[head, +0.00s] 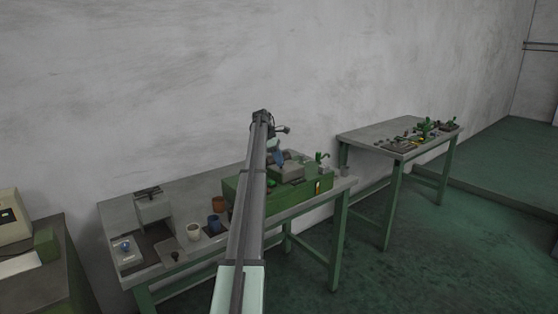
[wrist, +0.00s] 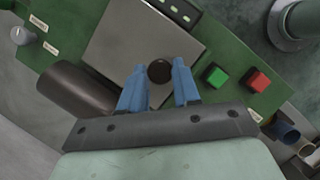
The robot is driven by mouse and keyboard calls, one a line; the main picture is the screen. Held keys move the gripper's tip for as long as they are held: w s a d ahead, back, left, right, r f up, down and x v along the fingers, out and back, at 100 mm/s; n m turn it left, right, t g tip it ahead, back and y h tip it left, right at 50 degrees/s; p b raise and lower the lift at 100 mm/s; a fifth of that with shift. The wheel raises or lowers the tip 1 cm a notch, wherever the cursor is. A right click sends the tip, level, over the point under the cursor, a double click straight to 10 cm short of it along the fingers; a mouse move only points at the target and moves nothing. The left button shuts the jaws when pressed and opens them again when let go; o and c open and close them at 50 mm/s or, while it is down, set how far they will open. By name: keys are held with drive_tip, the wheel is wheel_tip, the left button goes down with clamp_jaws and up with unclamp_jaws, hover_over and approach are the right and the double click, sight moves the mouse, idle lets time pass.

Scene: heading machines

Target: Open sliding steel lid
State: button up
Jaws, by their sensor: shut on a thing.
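The steel lid (wrist: 130,30) is a flat grey plate on the green machine (wrist: 78,14). A round dark knob (wrist: 159,71) sits near its edge closest to my gripper (wrist: 158,84). My blue fingers stand one on each side of the knob and are shut on it. In the head view my gripper (head: 277,158) is over the green machine (head: 299,194), beside its grey top (head: 290,172). My arm hides part of the machine there.
A green button (wrist: 216,75) and a red button (wrist: 257,80) are right of the lid. A dark cylinder (wrist: 72,90) lies left. Cups (head: 194,232) stand left of the machine on the bench (head: 180,262). A second table (head: 365,138) stands right.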

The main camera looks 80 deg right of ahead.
clamp_jaws()
drive_tip(key=s+d, duration=0.8)
drive_tip(key=shift+s+d, duration=0.1)
drive_tip(key=shift+d, duration=0.2)
drive_tip(key=shift+s+d, duration=0.25)
drive_tip(key=shift+s, duration=0.1)
drive_tip(key=o, duration=0.7)
unclamp_jaws()
drive_tip(key=shift+a, duration=0.1)
drive_tip(key=shift+o, duration=0.2)
